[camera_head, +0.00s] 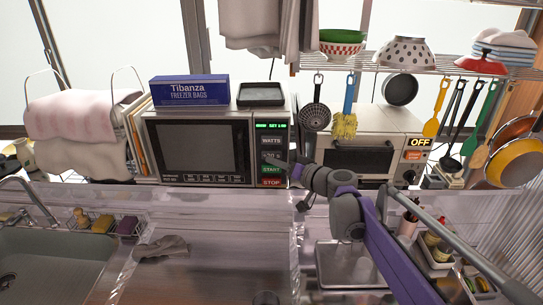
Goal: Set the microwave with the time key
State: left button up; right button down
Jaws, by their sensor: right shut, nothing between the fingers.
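The microwave (197,148) stands at the back of the counter, its door at left and its key panel at right. The panel has a lit green display (270,126) too small to read surely, a WATTS key (271,141), a grey key (271,156) that I take for the time key, a green START key (271,169) and a red STOP key (271,182). My right gripper (291,167) is shut and empty, at the panel's right edge around START height. Whether it touches the panel cannot be told. My left gripper is not in view.
A blue freezer-bag box (189,90) and a dark tray (261,94) lie on the microwave. A toaster oven (362,158) stands at right, under hanging utensils. The sink (50,262) is at front left. A grey cloth (160,247) lies beside it on the clear counter.

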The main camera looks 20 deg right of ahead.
jog(key=shift+s, duration=0.1)
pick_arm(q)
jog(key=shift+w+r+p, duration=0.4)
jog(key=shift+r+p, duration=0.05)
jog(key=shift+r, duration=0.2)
pick_arm(e)
jog(key=s, duration=0.1)
jog(key=s+a, duration=0.1)
jog(key=s, duration=0.1)
jog(key=s+a, duration=0.1)
jog(key=shift+s+a, duration=0.1)
jog(key=shift+s, duration=0.05)
dwell(2.1)
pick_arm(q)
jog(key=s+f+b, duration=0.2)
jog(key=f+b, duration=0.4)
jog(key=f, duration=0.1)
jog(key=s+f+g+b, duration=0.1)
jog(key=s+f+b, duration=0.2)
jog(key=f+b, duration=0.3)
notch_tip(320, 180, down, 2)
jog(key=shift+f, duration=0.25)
pick_arm(e)
jog(key=s, duration=0.1)
jog(key=s+a, duration=0.1)
jog(key=s, duration=0.1)
jog(key=shift+s+a, duration=0.25)
jog(key=shift+a, duration=0.1)
